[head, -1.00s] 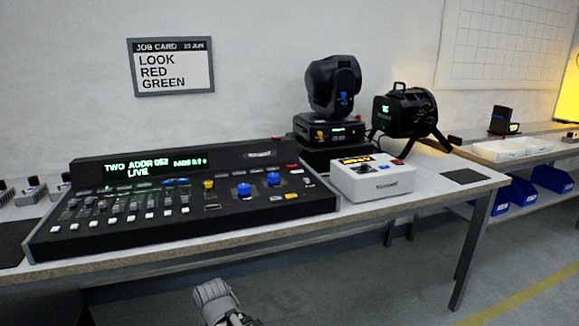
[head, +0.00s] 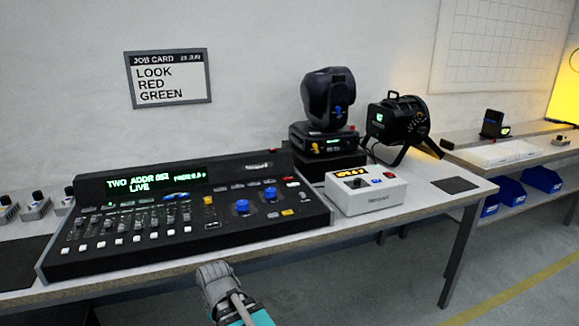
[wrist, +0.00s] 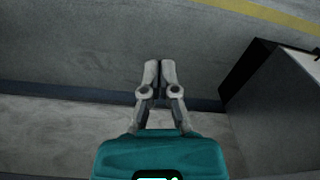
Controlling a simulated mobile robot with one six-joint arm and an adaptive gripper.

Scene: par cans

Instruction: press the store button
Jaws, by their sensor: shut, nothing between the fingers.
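The black lighting console (head: 190,215) sits on the table with a green-lit display reading "TWO ADDR 052" and "LIVE". It has faders, white buttons, blue and yellow knobs, and small red, white and yellow buttons at its right end. Their labels are too small to read, so I cannot tell which is the store button. My gripper (head: 212,268) is shut and empty, in front of the console's front edge and apart from it. In the wrist view my gripper (wrist: 160,64) has its fingertips together, with the floor and a wall behind them.
A white box (head: 367,194) with red and blue buttons stands right of the console. Behind it are a moving-head light (head: 328,98) and a par can (head: 399,122). A job card (head: 168,79) on the wall reads "LOOK RED GREEN". The table's right end holds a dark mat (head: 455,185).

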